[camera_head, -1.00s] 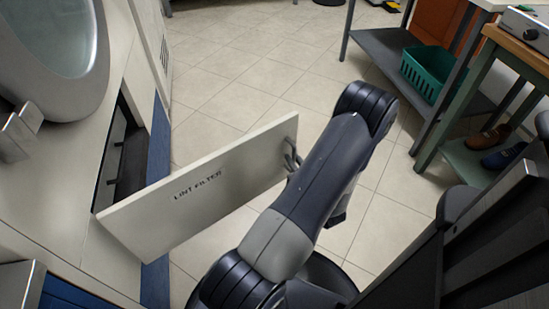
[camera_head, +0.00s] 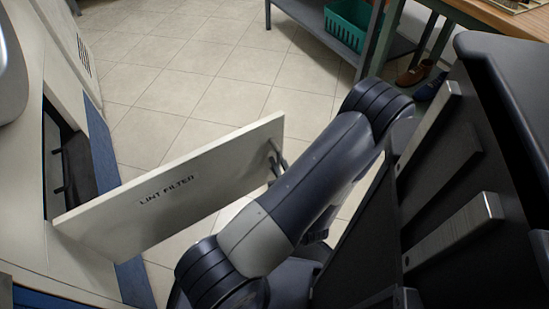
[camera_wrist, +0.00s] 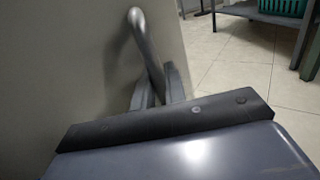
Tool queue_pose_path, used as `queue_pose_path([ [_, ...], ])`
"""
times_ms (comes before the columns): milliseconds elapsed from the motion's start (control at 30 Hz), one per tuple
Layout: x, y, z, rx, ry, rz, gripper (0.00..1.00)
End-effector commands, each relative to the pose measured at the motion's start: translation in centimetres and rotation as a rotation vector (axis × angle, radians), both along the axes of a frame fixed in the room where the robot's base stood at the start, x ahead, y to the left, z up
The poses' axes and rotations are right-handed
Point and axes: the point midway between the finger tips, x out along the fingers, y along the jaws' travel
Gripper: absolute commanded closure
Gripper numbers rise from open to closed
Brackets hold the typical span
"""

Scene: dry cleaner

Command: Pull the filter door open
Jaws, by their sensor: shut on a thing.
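The filter door (camera_head: 170,200) is a pale panel lettered "LINT FILTER". It stands swung out from the machine front, with a dark opening (camera_head: 68,165) showing at its left. Its metal bar handle (camera_head: 277,160) is near the free edge. In the wrist view the door (camera_wrist: 60,60) fills the left side, and the curved handle (camera_wrist: 147,55) runs down between the fingers of my gripper (camera_wrist: 160,88). My gripper is shut on the handle. In the head view my arm hides most of the gripper.
The machine front (camera_head: 25,235) is at the left, with a blue strip (camera_head: 100,150) along its base. A shelf table with a green basket (camera_head: 350,25) and shoes (camera_head: 415,73) stands at the back right. Tiled floor (camera_head: 200,75) beyond the door is clear.

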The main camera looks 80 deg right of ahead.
Motion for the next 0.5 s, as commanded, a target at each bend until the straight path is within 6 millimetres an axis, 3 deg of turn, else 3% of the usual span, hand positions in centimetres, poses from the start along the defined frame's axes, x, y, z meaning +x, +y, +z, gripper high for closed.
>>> queue_pose_path([
  [433,-0.17,0.18,-0.07,0.001,0.002,-0.005,1.0],
  [467,-0.17,0.18,-0.07,0.001,0.002,-0.005,0.86],
  [500,-0.17,0.18,-0.07,0.002,0.001,-0.005,0.83],
])
